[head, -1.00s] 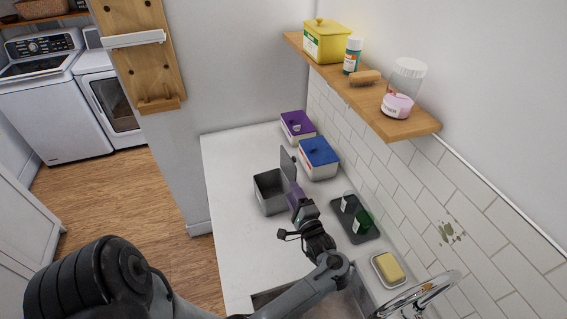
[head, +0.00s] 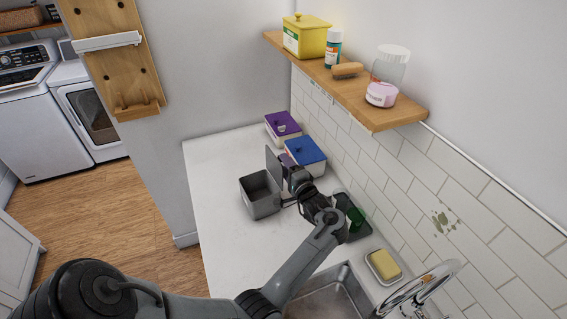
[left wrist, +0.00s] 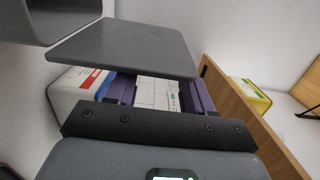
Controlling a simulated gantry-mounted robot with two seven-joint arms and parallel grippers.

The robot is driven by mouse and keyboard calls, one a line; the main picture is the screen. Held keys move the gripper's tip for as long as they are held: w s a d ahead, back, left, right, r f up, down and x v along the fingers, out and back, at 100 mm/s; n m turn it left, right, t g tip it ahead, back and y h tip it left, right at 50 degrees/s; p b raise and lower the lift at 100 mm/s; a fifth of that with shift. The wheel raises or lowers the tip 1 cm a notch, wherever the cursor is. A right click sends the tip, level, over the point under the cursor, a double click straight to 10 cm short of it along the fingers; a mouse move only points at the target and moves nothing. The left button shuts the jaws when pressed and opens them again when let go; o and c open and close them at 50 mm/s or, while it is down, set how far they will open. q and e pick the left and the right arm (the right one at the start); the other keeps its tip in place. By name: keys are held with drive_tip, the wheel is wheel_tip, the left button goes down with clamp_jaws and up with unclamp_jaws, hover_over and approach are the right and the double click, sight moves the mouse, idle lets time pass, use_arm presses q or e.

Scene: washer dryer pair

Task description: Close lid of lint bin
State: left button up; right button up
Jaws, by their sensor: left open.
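The grey lint bin (head: 262,205) stands on the white counter with its top open. Its flat grey lid (head: 274,166) stands up along the bin's right side. In the left wrist view the lid (left wrist: 125,47) lies just beyond my fingers, and part of the bin (left wrist: 58,18) shows at the top left. My left gripper (head: 288,163) is close to the right of the lid, between it and the blue-lidded box. Its purple fingers (left wrist: 158,90) are apart with nothing between them. Whether they touch the lid I cannot tell. My right gripper is not in view.
A blue-lidded box (head: 307,153) and a purple-lidded box (head: 283,128) stand behind against the tiled wall. A dark tray (head: 357,228), a yellow sponge (head: 384,264) and a sink (head: 335,298) lie nearer. A wooden shelf (head: 345,88) overhangs the right. The counter left of the bin is clear.

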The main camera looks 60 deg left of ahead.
use_arm(q)
drive_tip(key=shift+w+a, duration=0.1)
drive_tip(key=shift+a, duration=0.9)
drive_tip(key=shift+c, duration=0.4)
clamp_jaws()
